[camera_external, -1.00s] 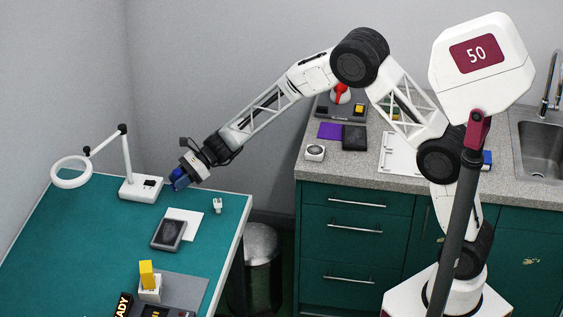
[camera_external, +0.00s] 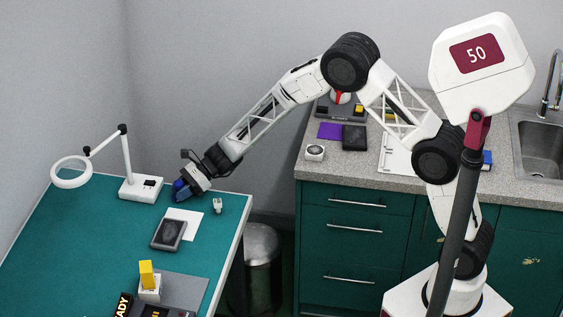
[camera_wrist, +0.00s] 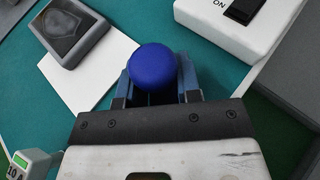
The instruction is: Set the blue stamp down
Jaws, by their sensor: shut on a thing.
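The blue stamp shows its round blue top (camera_wrist: 153,67) between the two fingers of my gripper (camera_wrist: 153,88) in the wrist view. My gripper is shut on it. In the outside view my gripper (camera_external: 181,189) is low over the teal table, near its far right part, with the stamp's blue (camera_external: 179,187) at its end. The stamp's lower face is hidden, and I cannot tell whether it touches the table. A white sheet (camera_external: 188,216) lies just in front of the gripper. A dark grey pad (camera_external: 168,234) sits partly on the sheet.
A magnifier lamp's white base (camera_external: 141,189) with a switch stands close to the left of my gripper. A small white numbered piece (camera_external: 217,205) stands to the right. Further forward are a yellow block (camera_external: 146,272) on a white holder and a grey mat (camera_external: 189,290). The table's left is clear.

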